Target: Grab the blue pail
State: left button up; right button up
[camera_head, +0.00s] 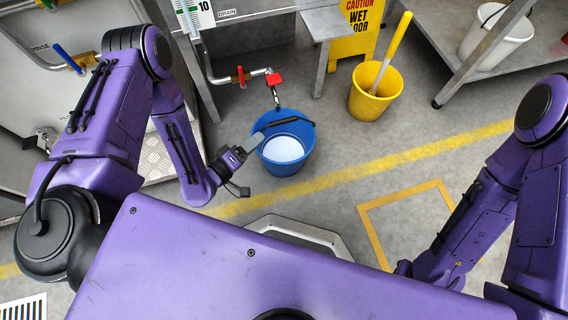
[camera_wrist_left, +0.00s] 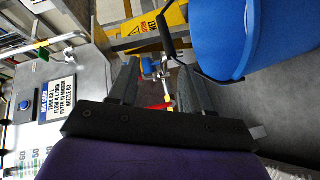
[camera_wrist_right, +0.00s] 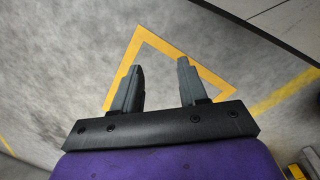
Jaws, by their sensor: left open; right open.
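The blue pail (camera_head: 283,168) stands upright on the floor below a tap, with a pale white surface inside. Its dark handle grip (camera_head: 292,123) lies across the far part of the rim. In the left wrist view the pail (camera_wrist_left: 262,40) fills the upper right, and its black handle (camera_wrist_left: 168,42) shows beyond the fingers. My left gripper (camera_head: 257,141) is open and empty at the pail's left rim; I cannot tell whether it touches. It also shows in the left wrist view (camera_wrist_left: 158,72). My right gripper (camera_wrist_right: 160,68) is open and empty above the floor.
A red-handled tap (camera_head: 274,80) hangs just behind the pail. A yellow bucket (camera_head: 372,104) and a yellow caution sign (camera_head: 353,40) stand at the back right. A white bucket (camera_head: 490,40) sits on a metal shelf. Floor right of the pail is clear, with yellow lines.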

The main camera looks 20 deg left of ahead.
pick_arm(q)
jog(key=n+t+h+b, duration=0.1)
jog(key=t+b, duration=0.1)
jog(key=b, duration=0.2)
send_near(279, 124)
jog(key=shift+h, duration=0.6)
jog(key=b+x, duration=0.1)
jog(key=x, duration=0.2)
jog(key=b+x, duration=0.1)
jog(key=x, duration=0.2)
jog(key=f+b+x, duration=0.1)
jog(key=b+x, duration=0.1)
jog(key=x, duration=0.1)
jog(key=shift+w, duration=0.55)
grip_shut()
pick_arm(e)
jog(key=d+f+n, duration=0.2)
jog(key=d+f, duration=0.1)
jog(key=f, duration=0.8)
jog(key=shift+d+f+h, duration=0.15)
jog(key=shift+h, duration=0.15)
